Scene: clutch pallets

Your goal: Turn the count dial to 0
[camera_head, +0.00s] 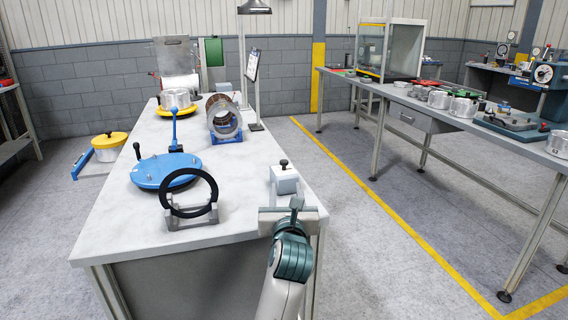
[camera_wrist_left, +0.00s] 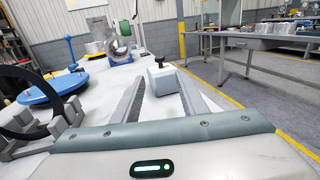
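A small light-grey box (camera_head: 285,178) with a black knob (camera_head: 284,162) on top stands at the near right corner of the white table; I take it for the count dial. It also shows in the left wrist view as a box (camera_wrist_left: 167,82) with a dark knob (camera_wrist_left: 159,60). No numbers or pointer can be read. My left gripper (camera_head: 286,194) is at the table's near edge, just short of the box. In the left wrist view its two fingers (camera_wrist_left: 160,84) are spread with nothing held, and the box is beyond and between their tips. My right gripper is not in view.
A black ring on a grey stand (camera_head: 190,216) and a blue round plate (camera_head: 166,170) lie left of the box on the white table (camera_head: 120,228). A metal cylinder on a blue cradle (camera_head: 224,136) is farther back. A workbench (camera_head: 410,100) stands at right across open floor.

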